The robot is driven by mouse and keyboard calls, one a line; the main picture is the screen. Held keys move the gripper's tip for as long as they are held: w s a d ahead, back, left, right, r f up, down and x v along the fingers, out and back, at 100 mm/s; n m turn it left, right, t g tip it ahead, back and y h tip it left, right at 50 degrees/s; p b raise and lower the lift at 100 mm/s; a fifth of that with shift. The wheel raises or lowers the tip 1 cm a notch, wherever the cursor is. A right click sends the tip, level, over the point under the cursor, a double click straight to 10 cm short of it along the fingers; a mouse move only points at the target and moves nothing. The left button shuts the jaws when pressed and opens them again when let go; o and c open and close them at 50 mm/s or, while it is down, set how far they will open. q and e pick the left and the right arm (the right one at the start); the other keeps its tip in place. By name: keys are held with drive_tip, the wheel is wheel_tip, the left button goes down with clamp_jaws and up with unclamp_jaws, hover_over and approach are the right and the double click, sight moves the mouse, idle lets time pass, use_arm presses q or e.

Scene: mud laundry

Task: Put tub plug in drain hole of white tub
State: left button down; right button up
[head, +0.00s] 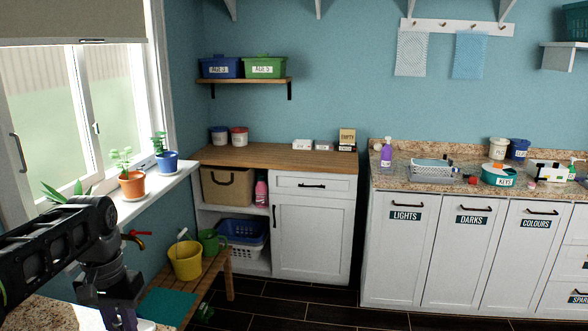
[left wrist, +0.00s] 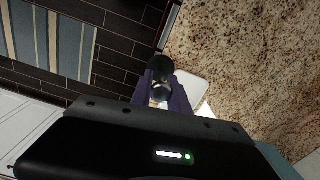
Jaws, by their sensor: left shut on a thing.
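My left gripper (head: 122,316) is at the lower left of the head view, pointing down near the bottom edge. In the left wrist view its purple fingers (left wrist: 164,101) are shut on a small dark round thing with a lighter ring-like part, which appears to be the tub plug (left wrist: 160,66). A white surface with a rounded corner (left wrist: 190,87) shows just beside the fingers. It may be part of the white tub, but I cannot tell. No drain hole is visible. My right gripper is not in view.
A speckled granite counter (left wrist: 245,50) lies beside the left gripper, above a dark plank floor (left wrist: 125,45) with a striped cloth or mat (left wrist: 50,40). In the head view, a wooden bench holds a yellow bucket (head: 187,262), and potted plants (head: 132,185) stand on the sill.

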use_arm(q)
drive_tip(key=shift+w+f, duration=0.2)
drive_tip(key=w+d+f, duration=0.3)
drive_tip(key=d+f, duration=0.4)
drive_tip(key=d, duration=0.1)
drive_tip(key=w+d+f, duration=0.3)
drive_tip(key=d+f, duration=0.3)
drive_tip(key=d, duration=0.3)
drive_tip(key=shift+w+f+m, duration=0.2)
drive_tip(key=shift+f+m, duration=0.1)
drive_tip(key=shift+f, duration=0.05)
